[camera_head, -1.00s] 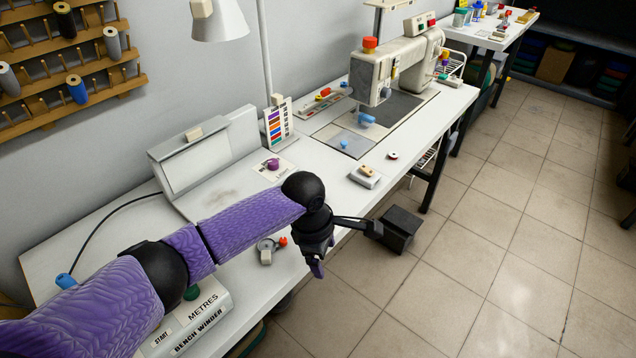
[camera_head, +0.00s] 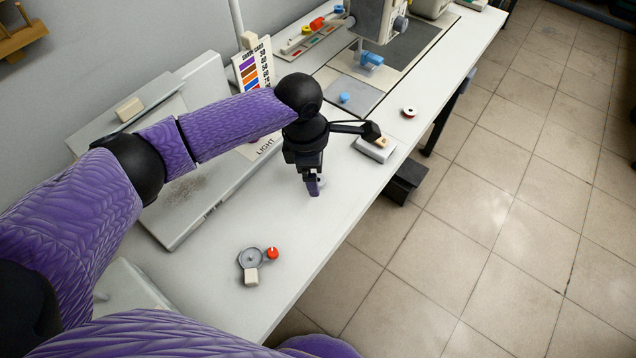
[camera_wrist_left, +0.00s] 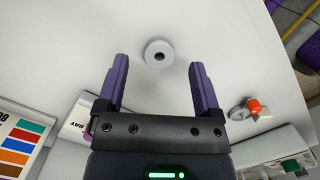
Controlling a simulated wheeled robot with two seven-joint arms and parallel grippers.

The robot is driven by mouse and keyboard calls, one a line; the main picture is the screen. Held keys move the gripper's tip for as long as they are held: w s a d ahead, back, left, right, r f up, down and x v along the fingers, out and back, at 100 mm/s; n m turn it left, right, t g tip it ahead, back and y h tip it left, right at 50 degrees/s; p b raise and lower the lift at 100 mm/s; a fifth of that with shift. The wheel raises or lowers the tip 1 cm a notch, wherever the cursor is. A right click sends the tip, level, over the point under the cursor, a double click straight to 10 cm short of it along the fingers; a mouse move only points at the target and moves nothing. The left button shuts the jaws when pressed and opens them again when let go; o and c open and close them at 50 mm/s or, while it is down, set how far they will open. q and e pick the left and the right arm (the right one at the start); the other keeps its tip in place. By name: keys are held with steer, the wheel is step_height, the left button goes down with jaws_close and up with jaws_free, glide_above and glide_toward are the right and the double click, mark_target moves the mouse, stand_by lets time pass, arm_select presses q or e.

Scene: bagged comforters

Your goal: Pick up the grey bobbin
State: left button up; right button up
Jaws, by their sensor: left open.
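The grey bobbin (camera_wrist_left: 158,54) is a small round spool with a dark centre hole. In the left wrist view it lies on the white table top (camera_wrist_left: 230,35), between the lines of the two fingers and near their tips. My left gripper (camera_wrist_left: 158,66) is open with nothing between its purple fingers. In the head view my left gripper (camera_head: 314,188) points down over the table, and the bobbin is mostly hidden by it. My right gripper is not in view.
A grey round fitting with a red knob (camera_head: 250,262) sits nearer on the table. Table around the gripper is clear.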

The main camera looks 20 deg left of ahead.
arm_select(q)
steer(key=shift+d+f, duration=0.1)
steer(key=shift+f, duration=0.8)
steer(key=shift+r, duration=0.15)
steer(key=shift+c, duration=1.3)
jaws_close()
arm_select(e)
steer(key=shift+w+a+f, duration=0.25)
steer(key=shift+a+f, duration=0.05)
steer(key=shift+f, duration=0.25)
